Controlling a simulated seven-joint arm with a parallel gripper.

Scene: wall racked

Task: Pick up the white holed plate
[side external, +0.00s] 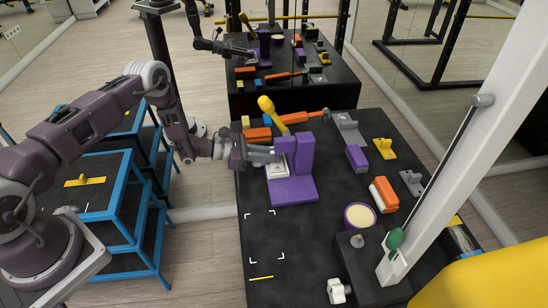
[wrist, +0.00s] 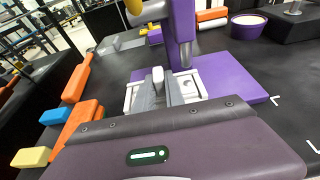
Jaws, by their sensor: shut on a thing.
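The white holed plate (side external: 278,171) is at the left edge of the purple stand (side external: 295,190) on the black table. In the wrist view the plate (wrist: 190,92) shows on both sides of my fingers, with an upright white tab between them. My gripper (side external: 270,155) reaches in from the left, level and low beside the purple upright. In the wrist view my gripper (wrist: 160,86) is shut on the plate's tab. My fingers hide the plate's middle. I cannot tell whether the plate is clear of the purple base.
A yellow-headed tool (side external: 268,107) leans over just behind my gripper. Orange blocks (side external: 257,134) lie at the back left. A purple bowl (side external: 360,216), an orange-and-white roll (side external: 384,194) and grey and yellow brackets stand to the right. The front left tabletop is mostly clear.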

